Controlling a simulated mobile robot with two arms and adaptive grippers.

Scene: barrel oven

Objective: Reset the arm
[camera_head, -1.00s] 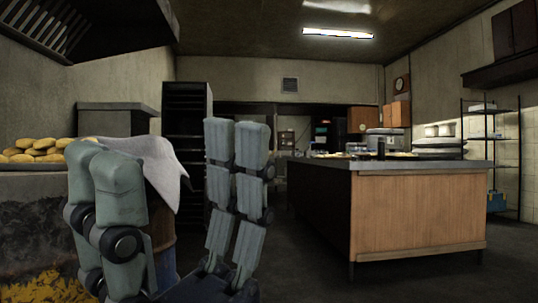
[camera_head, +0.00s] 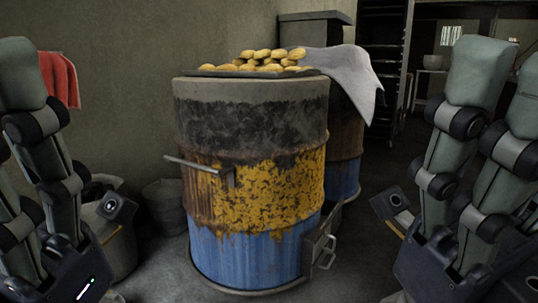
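My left gripper (camera_head: 35,140) is at the left edge, with its grey jointed fingers upright and stretched out; part of it is cut off by the frame. My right gripper (camera_head: 508,90) stands at the right edge, also with straight upright fingers. Both look open, and I see nothing between their fingers. The barrel oven (camera_head: 255,190) stands between them, grey on top, rusty yellow in the middle and blue below. A metal handle (camera_head: 198,165) sticks out at its left side, and a small door (camera_head: 322,245) stands out at its lower right.
Several golden buns (camera_head: 268,60) lie on a dark tray (camera_head: 205,72) on the oven. A white cloth (camera_head: 350,75) hangs behind it over another barrel (camera_head: 345,150). A bin stands at lower left and a red cloth (camera_head: 62,78) hangs on the wall. Floor is free to the right.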

